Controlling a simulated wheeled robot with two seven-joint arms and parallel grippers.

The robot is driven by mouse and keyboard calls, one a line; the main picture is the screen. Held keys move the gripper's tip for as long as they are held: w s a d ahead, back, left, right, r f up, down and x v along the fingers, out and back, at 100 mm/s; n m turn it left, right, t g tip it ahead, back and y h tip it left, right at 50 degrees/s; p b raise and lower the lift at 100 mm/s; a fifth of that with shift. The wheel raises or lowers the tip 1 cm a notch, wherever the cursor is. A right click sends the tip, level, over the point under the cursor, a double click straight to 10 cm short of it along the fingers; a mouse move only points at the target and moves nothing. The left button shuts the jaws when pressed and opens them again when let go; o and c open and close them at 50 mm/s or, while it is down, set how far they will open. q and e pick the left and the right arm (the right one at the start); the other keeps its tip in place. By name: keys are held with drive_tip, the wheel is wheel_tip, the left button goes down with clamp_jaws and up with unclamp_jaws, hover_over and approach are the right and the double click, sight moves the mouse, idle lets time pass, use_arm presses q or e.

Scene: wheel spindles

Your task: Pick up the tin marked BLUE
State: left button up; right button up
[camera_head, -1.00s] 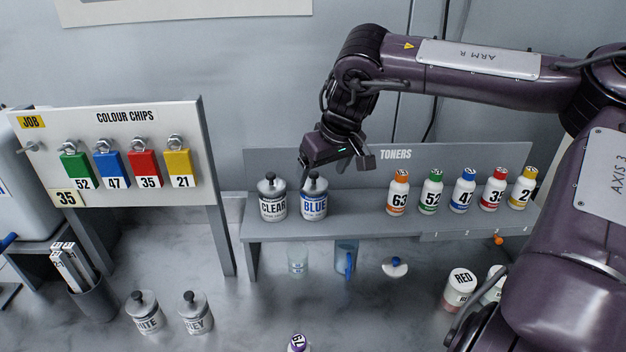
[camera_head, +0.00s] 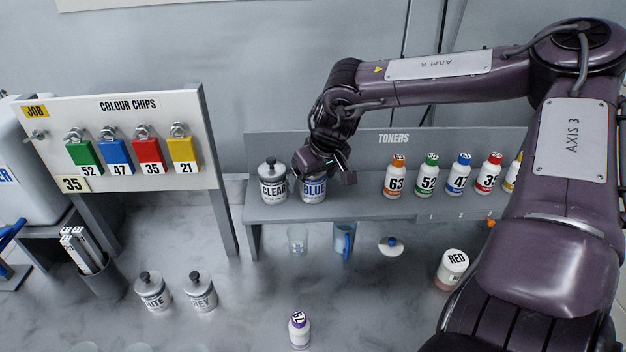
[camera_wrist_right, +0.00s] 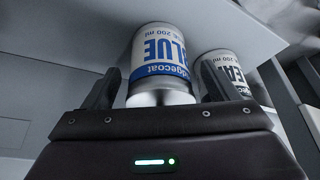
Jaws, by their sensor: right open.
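The tin marked BLUE (camera_head: 314,190) stands upright on the grey toner shelf, just right of the CLEAR tin (camera_head: 272,187). My right gripper (camera_head: 324,176) is over the BLUE tin's top and hides its lid. In the right wrist view the BLUE tin (camera_wrist_right: 160,62) appears upside down between the two open fingers of my right gripper (camera_wrist_right: 158,90). A gap shows on each side of it. The CLEAR tin (camera_wrist_right: 224,72) is close behind the right-hand finger there. My left gripper is not in view.
Several numbered toner bottles (camera_head: 427,178) stand on the shelf (camera_head: 360,213) to the right. Below it are a clear cup (camera_head: 297,240), a blue-handled jug (camera_head: 343,240) and a RED tin (camera_head: 452,268). The colour chip board (camera_head: 130,178) stands at left.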

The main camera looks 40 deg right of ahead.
drive_tip(key=c, duration=1.1)
drive_tip(key=shift+c, duration=0.8)
drive_tip(key=shift+r, duration=0.15)
